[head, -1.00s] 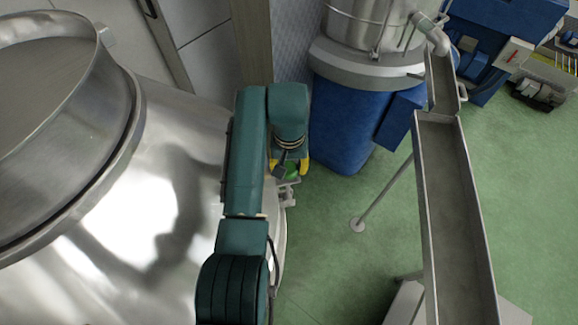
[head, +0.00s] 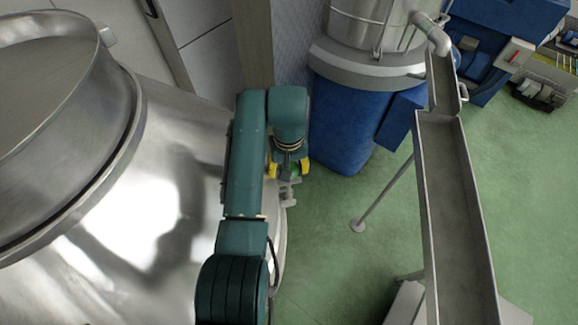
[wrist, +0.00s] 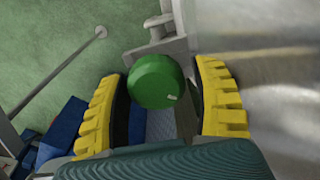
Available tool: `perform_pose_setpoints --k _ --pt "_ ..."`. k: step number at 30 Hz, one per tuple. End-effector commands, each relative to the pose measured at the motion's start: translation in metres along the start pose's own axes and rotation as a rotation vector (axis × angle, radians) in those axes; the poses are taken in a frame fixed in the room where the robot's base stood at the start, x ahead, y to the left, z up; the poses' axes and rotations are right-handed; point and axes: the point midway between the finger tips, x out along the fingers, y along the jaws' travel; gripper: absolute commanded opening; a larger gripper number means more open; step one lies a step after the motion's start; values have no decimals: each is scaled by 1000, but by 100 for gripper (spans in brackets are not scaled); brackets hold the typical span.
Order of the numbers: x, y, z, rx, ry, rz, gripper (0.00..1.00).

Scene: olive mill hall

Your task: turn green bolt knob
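The green bolt knob (wrist: 157,81) is a round green cap, seen in the wrist view between the two yellow fingers of my gripper (wrist: 162,88). The fingers stand on either side of it, with dark inner pads facing it. A thin gap shows on the right; on the left I cannot tell whether the pad touches. My gripper looks open around the knob. In the head view my gripper (head: 288,170) is at the right side of the steel vessel, and my arm hides most of the knob, leaving only a little green.
A grey metal fitting (wrist: 158,40) lies just beyond the knob. The big steel vessel (head: 150,210) fills the left. A blue-based machine (head: 345,125) stands behind, and a long metal chute (head: 452,200) runs down the right.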

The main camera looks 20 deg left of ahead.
Motion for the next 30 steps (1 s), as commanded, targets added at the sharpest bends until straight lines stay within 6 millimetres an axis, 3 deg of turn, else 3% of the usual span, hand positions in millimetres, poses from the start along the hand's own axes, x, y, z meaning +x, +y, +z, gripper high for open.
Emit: perform_pose_setpoints --k 11,14,23,30 --pt "-9 2 -1 4 7 6 79" --pt "-24 2 -2 4 11 7 79" --pt "-99 2 -1 3 9 6 79" --pt "-122 1 0 2 4 4 79"
